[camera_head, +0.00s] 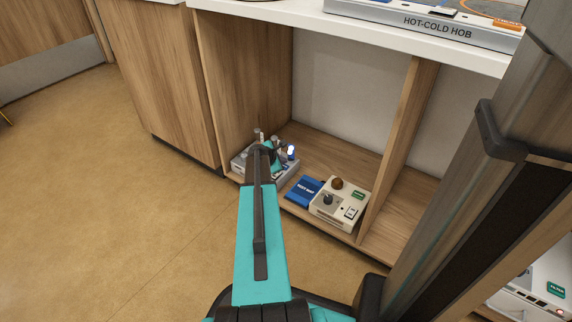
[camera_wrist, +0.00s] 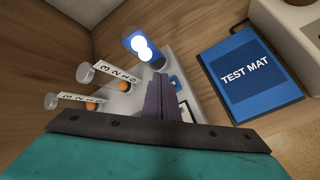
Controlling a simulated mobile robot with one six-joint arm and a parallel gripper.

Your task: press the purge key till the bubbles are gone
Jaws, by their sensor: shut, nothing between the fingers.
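A grey device (camera_head: 242,163) sits on the low shelf at the left, partly hidden by my arm in the head view. In the wrist view its blue window (camera_wrist: 140,42) shows two bright white round bubbles. My gripper (camera_wrist: 170,92) is shut and empty, its dark fingers over the device's top, just below the window. A small blue-and-white patch (camera_wrist: 174,83), perhaps the purge key, shows right beside the fingertips. Its label is not readable, and I cannot tell whether the fingers touch it.
Two scale tubes with grey caps (camera_wrist: 86,72) and orange floats (camera_wrist: 122,85) stand left of my fingers. A blue test mat (camera_wrist: 249,75) lies to the right. A cream box with knobs (camera_head: 338,205) stands beyond it. Wooden cabinet walls and the counter (camera_head: 300,20) enclose the shelf.

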